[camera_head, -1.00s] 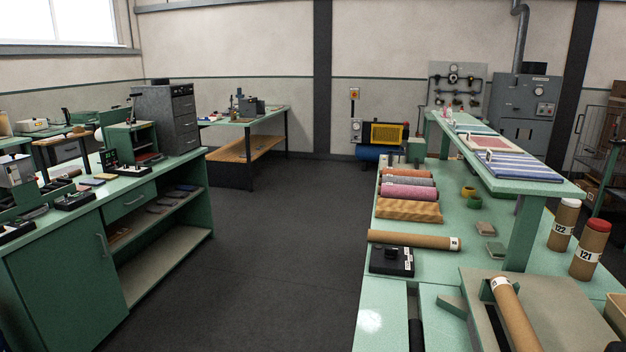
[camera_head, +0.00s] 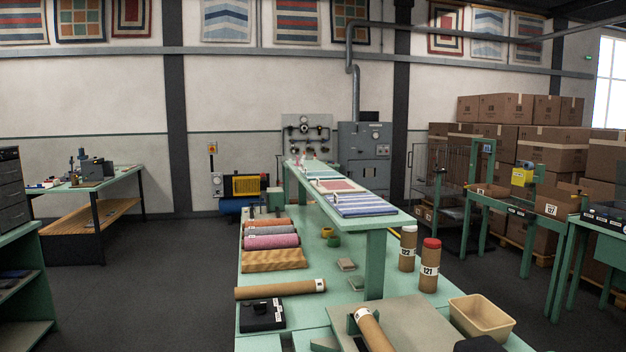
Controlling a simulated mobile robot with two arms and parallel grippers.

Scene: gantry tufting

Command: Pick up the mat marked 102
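Flat mats lie on the raised green shelf: a blue-and-white striped mat (camera_head: 362,205) in front, a pale-bordered red one (camera_head: 336,186) behind it, and a greenish one farther back. Rolled mats lie on the bench to the left: a tan wavy roll (camera_head: 275,261), a pink roll (camera_head: 271,242), a grey roll (camera_head: 270,231) and an orange roll (camera_head: 268,223). Small white tags show on some mats, but I cannot read 102 on any.
The green bench (camera_head: 258,286) also holds a cardboard tube (camera_head: 280,289), a black device (camera_head: 262,315), tubes marked 122 (camera_head: 407,252) and 121 (camera_head: 429,271), and a tan bin (camera_head: 481,316). Stacked boxes (camera_head: 505,108) stand at right. The dark floor (camera_head: 150,280) left of the bench is clear.

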